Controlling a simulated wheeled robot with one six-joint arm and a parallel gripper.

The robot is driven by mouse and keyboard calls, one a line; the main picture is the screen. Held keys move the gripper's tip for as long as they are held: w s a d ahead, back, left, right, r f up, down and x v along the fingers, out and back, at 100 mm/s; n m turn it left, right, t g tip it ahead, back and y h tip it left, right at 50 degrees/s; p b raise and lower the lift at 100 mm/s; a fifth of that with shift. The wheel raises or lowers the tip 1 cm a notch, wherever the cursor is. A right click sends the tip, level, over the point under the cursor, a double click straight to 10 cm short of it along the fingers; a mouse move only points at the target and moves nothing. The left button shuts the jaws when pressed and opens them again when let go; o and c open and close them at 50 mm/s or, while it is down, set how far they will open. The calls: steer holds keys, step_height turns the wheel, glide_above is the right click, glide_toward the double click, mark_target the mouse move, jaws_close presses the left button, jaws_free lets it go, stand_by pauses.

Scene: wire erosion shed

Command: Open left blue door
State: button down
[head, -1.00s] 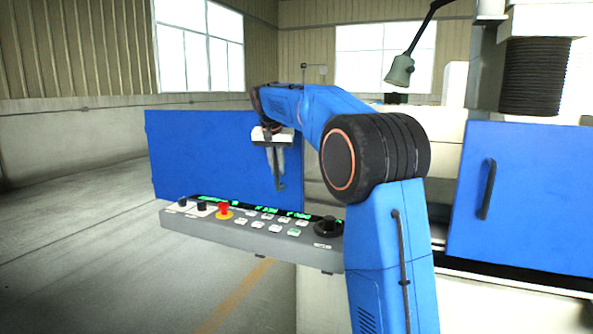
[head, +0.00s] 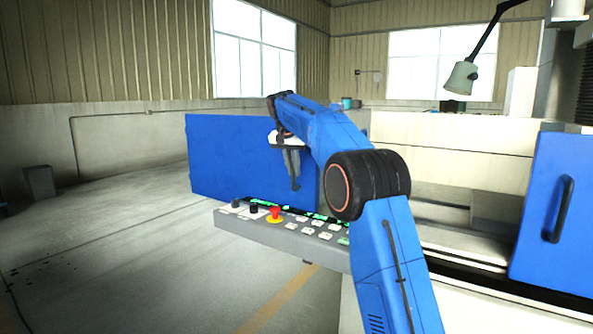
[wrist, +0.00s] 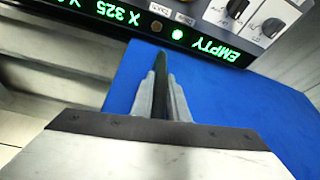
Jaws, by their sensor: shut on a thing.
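The left blue door (head: 228,158) is a flat blue panel left of the machine's middle in the head view. It also fills much of the wrist view (wrist: 235,115). A wide opening lies between it and the right blue door (head: 552,215). My gripper (head: 293,180) is in front of the left door, near its right side. In the wrist view my gripper's fingers (wrist: 163,100) are closed around a dark upright bar, the left door's handle (wrist: 161,65). Most of the handle is hidden by the fingers.
A grey control panel (head: 270,236) with a red stop button (head: 275,212) stands in front of the left door, close below my gripper. A lamp (head: 461,78) hangs above the machine. The floor at left (head: 110,230) is clear.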

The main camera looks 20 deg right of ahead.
steer(key=c, duration=1.7)
jaws_free()
